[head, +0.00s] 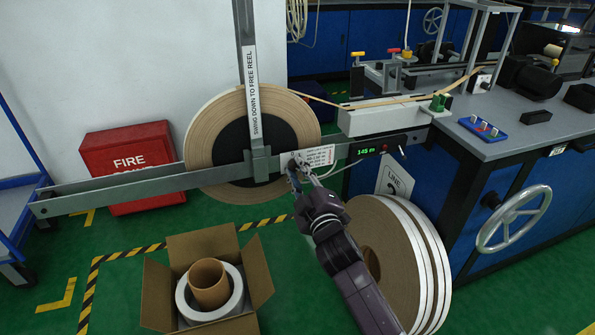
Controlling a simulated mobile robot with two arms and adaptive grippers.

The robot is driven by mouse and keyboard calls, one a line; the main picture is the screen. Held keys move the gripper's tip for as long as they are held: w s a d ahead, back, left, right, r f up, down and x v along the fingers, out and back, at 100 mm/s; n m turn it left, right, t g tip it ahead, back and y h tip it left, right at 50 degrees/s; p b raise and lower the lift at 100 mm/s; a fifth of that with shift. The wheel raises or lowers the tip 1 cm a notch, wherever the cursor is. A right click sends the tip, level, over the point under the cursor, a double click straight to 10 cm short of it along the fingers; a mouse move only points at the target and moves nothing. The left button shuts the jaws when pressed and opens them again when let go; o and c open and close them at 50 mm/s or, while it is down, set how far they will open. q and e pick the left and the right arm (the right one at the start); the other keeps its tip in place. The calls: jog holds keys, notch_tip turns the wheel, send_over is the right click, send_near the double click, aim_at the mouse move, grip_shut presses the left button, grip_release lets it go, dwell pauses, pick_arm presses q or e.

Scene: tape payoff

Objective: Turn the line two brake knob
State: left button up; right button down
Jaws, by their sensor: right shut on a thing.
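The brake knob (296,160) is a small dark part on the grey arm of the payoff stand, at the left edge of a white label plate (320,156). My right gripper (299,165) reaches up from the lower middle and is shut on the knob. Its fingers hide most of the knob, so I cannot tell its angle. Just left of it, a large tape reel (213,128) hangs behind the grey arm. A sign reading LINE (394,181) hangs to the right, its number partly hidden. My left gripper is not in view.
An upright lever (249,75) reads "swing down to free reel". A display (371,150) glows green. Spare reels (425,260) stand beside my right arm. An open carton (262,270) sits on the floor, a red fire box (126,160) by the wall, a handwheel (513,218) at right.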

jog(key=shift+f, duration=0.15)
jog(key=c, duration=1.7)
grip_release()
jog(key=shift+c, duration=0.2)
jog(key=v, duration=1.2)
jog(key=shift+d, duration=0.1)
